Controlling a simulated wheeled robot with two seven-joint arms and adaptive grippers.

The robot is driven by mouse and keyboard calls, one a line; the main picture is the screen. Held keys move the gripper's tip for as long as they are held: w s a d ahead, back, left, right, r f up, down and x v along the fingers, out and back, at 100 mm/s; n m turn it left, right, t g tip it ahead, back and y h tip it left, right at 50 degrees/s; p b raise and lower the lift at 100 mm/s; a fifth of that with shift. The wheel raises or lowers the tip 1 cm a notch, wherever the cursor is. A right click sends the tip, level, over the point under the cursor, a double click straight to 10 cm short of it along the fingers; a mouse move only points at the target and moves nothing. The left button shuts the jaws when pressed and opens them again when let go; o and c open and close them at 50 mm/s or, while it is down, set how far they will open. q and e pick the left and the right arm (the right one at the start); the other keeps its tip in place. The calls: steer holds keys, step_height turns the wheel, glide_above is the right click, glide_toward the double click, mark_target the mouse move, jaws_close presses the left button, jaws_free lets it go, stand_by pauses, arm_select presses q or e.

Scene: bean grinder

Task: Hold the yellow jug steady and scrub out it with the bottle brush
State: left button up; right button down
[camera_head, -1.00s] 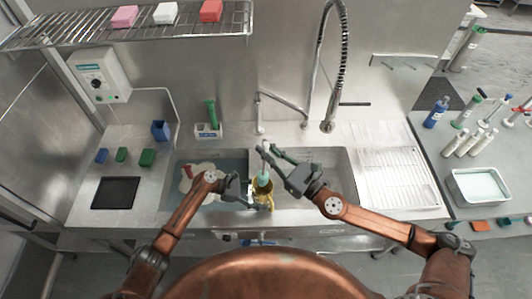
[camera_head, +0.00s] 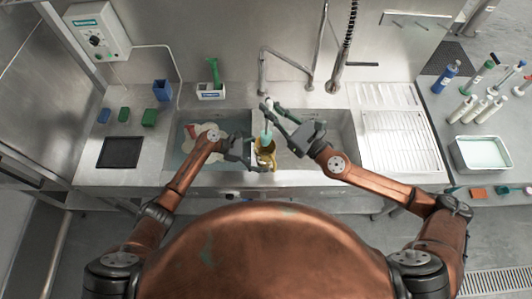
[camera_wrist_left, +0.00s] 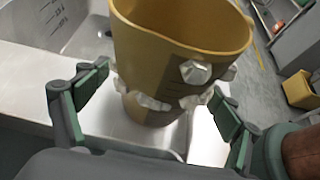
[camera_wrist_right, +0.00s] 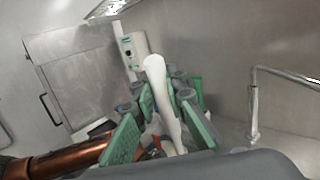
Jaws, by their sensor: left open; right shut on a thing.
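The yellow jug (camera_head: 266,151) is upright at the sink's divider, in front of me. It also shows in the left wrist view (camera_wrist_left: 180,40), with pale blocky lumps on its side. My left gripper (camera_head: 252,156) is open, its green-padded fingers (camera_wrist_left: 152,103) on either side of the jug with gaps visible. My right gripper (camera_head: 271,112) is shut on the bottle brush, whose white handle (camera_wrist_right: 160,92) stands between the fingers. The brush's teal head (camera_head: 266,138) is at the jug's mouth; its lower end is hidden in the jug.
The left basin (camera_head: 190,165) holds water and pale items. The right basin (camera_head: 335,150) looks empty. A tall spring faucet (camera_head: 345,55) stands behind the sink. A ribbed drainboard (camera_head: 400,140) lies right, with bottles and a tray (camera_head: 480,168) beyond.

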arm_select(q)
steer(key=v, duration=1.2)
